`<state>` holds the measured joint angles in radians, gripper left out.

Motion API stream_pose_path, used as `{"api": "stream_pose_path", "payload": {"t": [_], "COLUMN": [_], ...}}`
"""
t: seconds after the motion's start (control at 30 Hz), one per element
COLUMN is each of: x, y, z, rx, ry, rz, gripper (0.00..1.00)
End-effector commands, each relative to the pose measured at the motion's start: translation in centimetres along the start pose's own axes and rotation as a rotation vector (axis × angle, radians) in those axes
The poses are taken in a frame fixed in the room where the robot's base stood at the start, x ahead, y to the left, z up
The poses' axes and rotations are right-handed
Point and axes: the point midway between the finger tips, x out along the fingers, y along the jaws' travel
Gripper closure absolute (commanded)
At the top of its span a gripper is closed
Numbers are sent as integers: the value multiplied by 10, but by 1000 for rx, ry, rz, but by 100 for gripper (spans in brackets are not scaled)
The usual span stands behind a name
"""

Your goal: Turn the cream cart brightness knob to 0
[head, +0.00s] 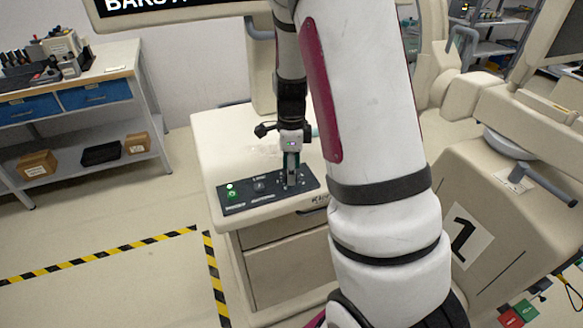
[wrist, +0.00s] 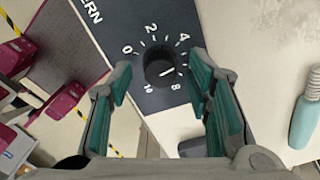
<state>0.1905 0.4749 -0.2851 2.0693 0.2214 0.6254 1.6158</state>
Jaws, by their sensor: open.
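In the wrist view a round black knob (wrist: 160,70) sits on a dark panel (wrist: 110,20) with a printed scale around it. The marks 0, 2, 4, 8 and 10 show. The knob's white line points right, toward the part of the scale between 4 and 8. Printed letters reading "ERN" show at upper left. My gripper (wrist: 158,82) is open, with one teal-padded finger on each side of the knob and a visible gap to it. In the head view my gripper (head: 291,165) is over the right part of the cream cart's control panel (head: 238,203), hiding the dial.
The cream cart (head: 290,275) has drawers below the panel. A black lever (head: 266,129) shows behind my gripper. A teal-handled item (wrist: 304,122) lies right in the wrist view. Floor at left is clear.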

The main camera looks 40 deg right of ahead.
Motion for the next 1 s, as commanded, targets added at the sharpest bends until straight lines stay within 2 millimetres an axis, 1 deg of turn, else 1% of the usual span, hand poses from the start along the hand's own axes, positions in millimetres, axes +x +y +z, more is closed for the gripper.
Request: {"api": "stream_pose_path", "payload": {"t": [0.2,0.23,0.27,0.3,0.37,0.4,0.43,0.77,1.0], "x": [0,0,0,0,0,0,0,0,0], "y": [0,0,0,0,0,0,0,0,0], "z": [0,0,0,0,0,0,0,0,0], "rx": [0,0,0,0,0,0,0,-27,-146], "ry": [0,0,0,0,0,0,0,0,0], "rz": [0,0,0,0,0,0,0,1,0], "gripper": [54,56,63,72,86,95,100,100,100]}}
